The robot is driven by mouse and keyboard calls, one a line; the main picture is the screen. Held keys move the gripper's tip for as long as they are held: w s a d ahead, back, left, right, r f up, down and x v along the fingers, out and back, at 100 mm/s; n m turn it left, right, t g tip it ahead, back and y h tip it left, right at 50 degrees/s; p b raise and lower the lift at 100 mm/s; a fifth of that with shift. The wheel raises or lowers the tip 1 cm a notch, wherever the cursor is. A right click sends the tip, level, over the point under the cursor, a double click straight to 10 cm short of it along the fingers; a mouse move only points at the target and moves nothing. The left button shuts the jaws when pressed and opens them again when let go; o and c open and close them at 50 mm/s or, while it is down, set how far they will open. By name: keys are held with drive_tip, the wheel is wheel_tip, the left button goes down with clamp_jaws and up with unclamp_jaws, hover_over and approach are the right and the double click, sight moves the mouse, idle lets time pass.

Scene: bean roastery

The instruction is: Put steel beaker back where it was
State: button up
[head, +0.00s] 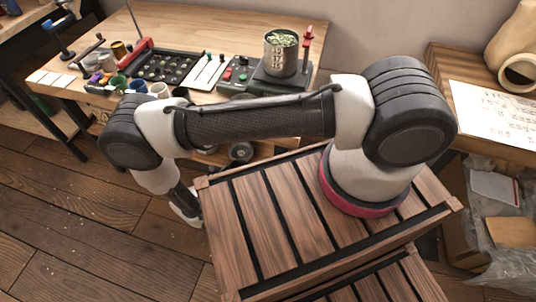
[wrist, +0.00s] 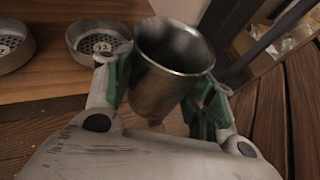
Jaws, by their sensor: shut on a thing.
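The steel beaker (wrist: 172,70) is a plain, dark-mouthed metal cup in the wrist view. My gripper (wrist: 163,82) is shut on it, with one green-padded finger on each side of its wall. The beaker's open mouth faces up and toward the camera, and its inside looks empty. Its lower part is hidden behind the gripper body. In the head view the beaker does not show; my arm hangs down left of the slatted wooden crate top, and only a bit of its white end shows there.
In the wrist view, a wooden shelf (wrist: 50,70) bears two shallow round tins with perforated bottoms, one (wrist: 100,42) marked 13, close left of the beaker. A dark upright post (wrist: 228,20) stands behind right. In the head view, a cluttered workbench (head: 190,28) holds a filled metal can (head: 281,55).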

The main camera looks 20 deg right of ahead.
drive_tip(key=w+d, duration=0.2)
drive_tip(key=d, duration=0.2)
drive_tip(key=w+d, duration=0.2)
drive_tip(key=d, duration=0.2)
drive_tip(key=w+d, duration=0.2)
drive_tip(key=d, duration=0.2)
drive_tip(key=shift+w+d, duration=0.3)
drive_tip(key=shift+w, duration=0.1)
drive_tip(key=shift+w+d+f, duration=0.1)
drive_tip(key=shift+d+f, duration=0.05)
drive_tip(key=shift+f, duration=1.55)
drive_tip(key=shift+f, duration=0.1)
drive_tip(key=o, duration=0.9)
drive_tip(key=v, duration=1.2)
